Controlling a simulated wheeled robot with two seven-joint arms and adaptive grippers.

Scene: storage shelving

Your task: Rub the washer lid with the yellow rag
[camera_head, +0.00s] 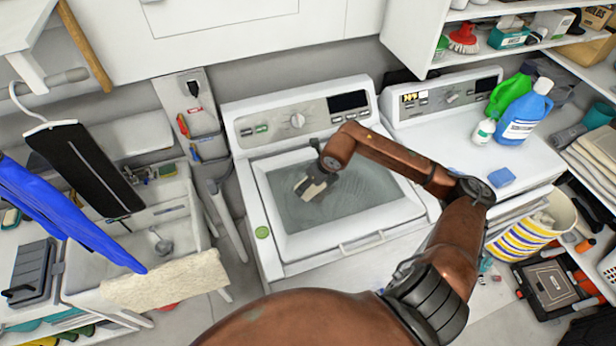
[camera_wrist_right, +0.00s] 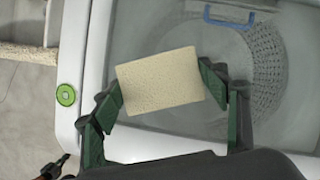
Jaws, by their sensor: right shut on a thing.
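The washer (camera_head: 268,240) is a white top-loader with its lid (camera_head: 365,195) down; the lid has a grey, see-through panel in a white frame. My right gripper (camera_head: 316,182) is over the left part of the lid. In the right wrist view, my right gripper (camera_wrist_right: 162,90) is shut on a pale yellow rectangular rag (camera_wrist_right: 160,72), with green-padded fingers at its two sides. The rag (camera_head: 303,186) shows small and beige in the head view. I cannot tell whether it touches the lid. My left gripper is not in view.
A second white machine on the right holds a blue bottle (camera_head: 525,112), a green bottle (camera_head: 509,92) and a blue sponge (camera_head: 501,177). A sink (camera_head: 90,262) with a cream towel (camera_head: 168,284) stands left. A striped bucket (camera_head: 527,228) is at right. The lid is otherwise clear.

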